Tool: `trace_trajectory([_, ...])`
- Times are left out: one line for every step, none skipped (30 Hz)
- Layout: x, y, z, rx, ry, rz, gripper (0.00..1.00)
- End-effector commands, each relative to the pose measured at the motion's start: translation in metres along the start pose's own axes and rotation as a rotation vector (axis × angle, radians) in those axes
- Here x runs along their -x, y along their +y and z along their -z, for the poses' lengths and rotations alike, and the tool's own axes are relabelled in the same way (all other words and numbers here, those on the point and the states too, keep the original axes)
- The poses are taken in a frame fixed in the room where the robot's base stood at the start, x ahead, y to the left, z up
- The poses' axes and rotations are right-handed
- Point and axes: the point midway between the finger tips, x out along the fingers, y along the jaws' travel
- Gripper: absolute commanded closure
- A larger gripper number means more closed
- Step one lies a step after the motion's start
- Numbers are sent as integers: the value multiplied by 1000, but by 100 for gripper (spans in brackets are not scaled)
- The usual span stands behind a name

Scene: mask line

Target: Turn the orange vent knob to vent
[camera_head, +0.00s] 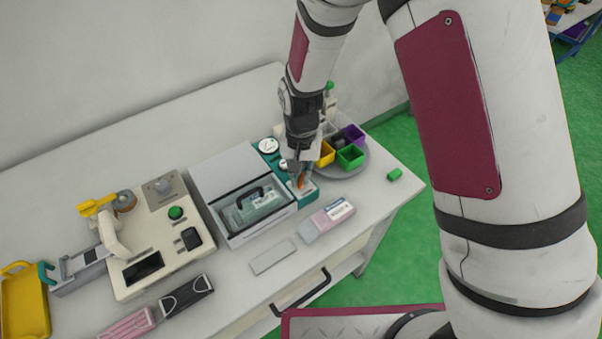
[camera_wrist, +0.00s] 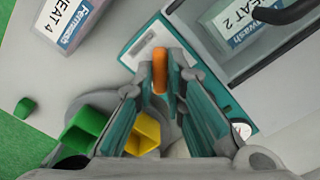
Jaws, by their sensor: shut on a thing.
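The orange vent knob (camera_wrist: 160,68) is an upright narrow grip on a teal and white panel (camera_wrist: 138,38). In the wrist view my gripper (camera_wrist: 159,84) has its two fingers on either side of the knob, shut on it. In the head view my gripper (camera_head: 299,173) points down over the same panel (camera_head: 306,193), and a bit of the orange knob (camera_head: 301,182) shows below the fingers. The fingers and the angle hide any labels around the knob, so its setting cannot be read.
Yellow (camera_head: 326,153), green (camera_head: 350,157) and purple bins sit on a round tray to the right. A white machine (camera_head: 150,250) stands further left.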

Motion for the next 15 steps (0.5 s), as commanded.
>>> trace_trajectory([0,0,0,45,0,1,100])
trace_trajectory([0,0,0,75,0,1,100])
trace_trajectory([0,0,0,112,-1,1,100])
trace_trajectory([0,0,0,139,0,0,100])
trace_trajectory([0,0,0,169,0,0,100])
trace_trajectory([0,0,0,207,-1,1,100])
trace_trajectory([0,0,0,235,-1,1,100])
trace_trajectory([0,0,0,264,0,1,100])
trace_trajectory([0,0,0,301,0,1,100])
trace_trajectory([0,0,0,329,0,1,100])
trace_trajectory([0,0,0,357,0,1,100])
trace_trajectory([0,0,0,393,0,1,100])
trace_trajectory([0,0,0,420,0,1,100])
trace_trajectory([0,0,1,446,0,0,100])
trace_trajectory([0,0,0,480,0,1,100])
